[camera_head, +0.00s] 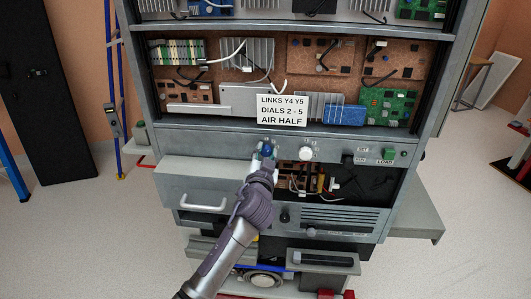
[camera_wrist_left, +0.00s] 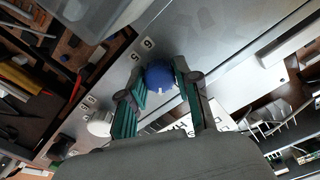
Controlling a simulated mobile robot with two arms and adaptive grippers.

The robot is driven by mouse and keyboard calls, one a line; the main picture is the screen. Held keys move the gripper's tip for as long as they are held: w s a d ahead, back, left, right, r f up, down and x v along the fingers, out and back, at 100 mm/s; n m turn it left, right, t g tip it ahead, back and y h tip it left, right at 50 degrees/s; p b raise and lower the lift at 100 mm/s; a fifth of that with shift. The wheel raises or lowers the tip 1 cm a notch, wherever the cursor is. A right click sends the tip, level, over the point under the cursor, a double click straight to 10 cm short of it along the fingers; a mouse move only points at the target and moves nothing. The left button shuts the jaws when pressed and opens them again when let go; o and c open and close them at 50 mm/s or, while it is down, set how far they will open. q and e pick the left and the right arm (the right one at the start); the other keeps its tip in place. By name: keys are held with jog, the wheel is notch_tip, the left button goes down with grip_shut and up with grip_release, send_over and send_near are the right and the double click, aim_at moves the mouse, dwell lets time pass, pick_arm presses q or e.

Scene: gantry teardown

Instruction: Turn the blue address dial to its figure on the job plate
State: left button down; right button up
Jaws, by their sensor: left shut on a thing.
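The blue address dial (camera_head: 267,150) is on the grey front strip of the cabinet. My left gripper (camera_head: 264,160) is at this dial and hides part of it. In the left wrist view the blue dial (camera_wrist_left: 159,76) sits between the two green-padded fingers of my left gripper (camera_wrist_left: 160,92), which are shut on it. Figures including 5 and 6 show on the panel beside it; which one the dial points at I cannot tell. The white job plate (camera_head: 283,110) reads "LINKS Y4 Y5, DIALS 2 - 5, AIR HALF". My right gripper is not in view.
A white dial (camera_head: 306,154) stands right of the blue one, with a green LOAD switch (camera_head: 389,154) farther right. Below is an open bay with wires (camera_head: 315,180). A drawer with a handle (camera_head: 204,203) juts out at left. Circuit boards fill the shelves above.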

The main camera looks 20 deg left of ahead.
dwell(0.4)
pick_arm(q)
jog(key=c, duration=0.8)
grip_release()
jog(key=s, duration=0.4)
jog(key=s+d, duration=0.1)
jog(key=s, duration=0.3)
jog(key=s+d, duration=0.1)
jog(key=s, duration=0.2)
jog(key=shift+s+d, duration=0.1)
jog(key=shift+s, duration=0.3)
